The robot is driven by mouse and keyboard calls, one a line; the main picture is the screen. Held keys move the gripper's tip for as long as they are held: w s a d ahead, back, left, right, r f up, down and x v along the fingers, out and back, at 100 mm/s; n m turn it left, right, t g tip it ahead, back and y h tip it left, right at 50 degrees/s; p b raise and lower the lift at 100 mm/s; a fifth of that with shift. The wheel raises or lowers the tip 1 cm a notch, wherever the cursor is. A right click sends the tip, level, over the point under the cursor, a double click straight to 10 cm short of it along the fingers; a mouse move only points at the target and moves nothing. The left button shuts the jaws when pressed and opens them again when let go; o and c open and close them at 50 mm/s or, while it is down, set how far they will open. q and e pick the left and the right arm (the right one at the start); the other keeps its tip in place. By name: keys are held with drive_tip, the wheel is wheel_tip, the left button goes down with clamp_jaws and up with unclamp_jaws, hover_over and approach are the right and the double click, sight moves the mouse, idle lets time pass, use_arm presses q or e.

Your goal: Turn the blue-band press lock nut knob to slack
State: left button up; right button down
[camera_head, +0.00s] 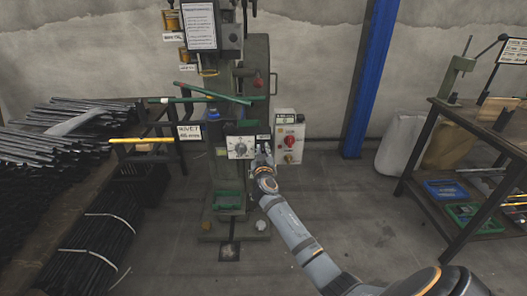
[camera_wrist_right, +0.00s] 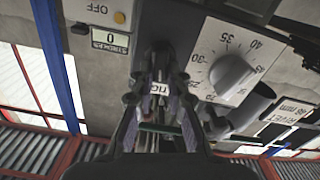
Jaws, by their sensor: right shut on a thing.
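The green press (camera_head: 228,175) stands in the middle of the head view, with a blue part (camera_head: 213,114) on it. A white dial plate (camera_head: 240,147) with a round grey knob is on its front; the wrist view shows this dial knob (camera_wrist_right: 232,72) close up beside my fingers, apart from them. My right gripper (camera_head: 264,155) reaches the press front just right of the dial. In the wrist view its fingers (camera_wrist_right: 160,88) are shut on what appears to be the lock nut knob, mostly hidden between them. A small lettered label shows there. My left gripper is not in view.
A control box (camera_head: 289,137) with a red switch stands right of my gripper. A rivet sign (camera_head: 190,132) and rod rack (camera_head: 140,145) are at left. A workbench (camera_head: 440,150) stands at right. The floor (camera_head: 350,200) between is clear.

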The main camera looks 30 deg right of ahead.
drive_tip(key=shift+a+f+n, duration=0.1)
drive_tip(key=shift+n, duration=0.8)
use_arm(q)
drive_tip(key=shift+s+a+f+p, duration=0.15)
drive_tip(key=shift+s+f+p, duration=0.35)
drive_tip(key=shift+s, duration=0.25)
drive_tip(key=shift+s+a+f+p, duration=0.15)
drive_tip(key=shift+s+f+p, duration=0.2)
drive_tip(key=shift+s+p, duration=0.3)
use_arm(e)
drive_tip(key=shift+w+a+f+n, duration=0.1)
drive_tip(key=shift+a+f+n, duration=0.1)
drive_tip(key=shift+n, duration=2.05)
drive_tip(key=shift+w+a+f+n, duration=0.1)
drive_tip(key=shift+f+n, duration=0.15)
drive_tip(key=shift+n, duration=2.05)
drive_tip(key=shift+w+a+f+n, duration=0.1)
drive_tip(key=shift+f+n, duration=0.1)
drive_tip(key=shift+n, duration=2.05)
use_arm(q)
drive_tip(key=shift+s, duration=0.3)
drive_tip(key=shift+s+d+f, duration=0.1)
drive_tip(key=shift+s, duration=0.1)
use_arm(e)
drive_tip(key=c, duration=1.3)
unclamp_jaws()
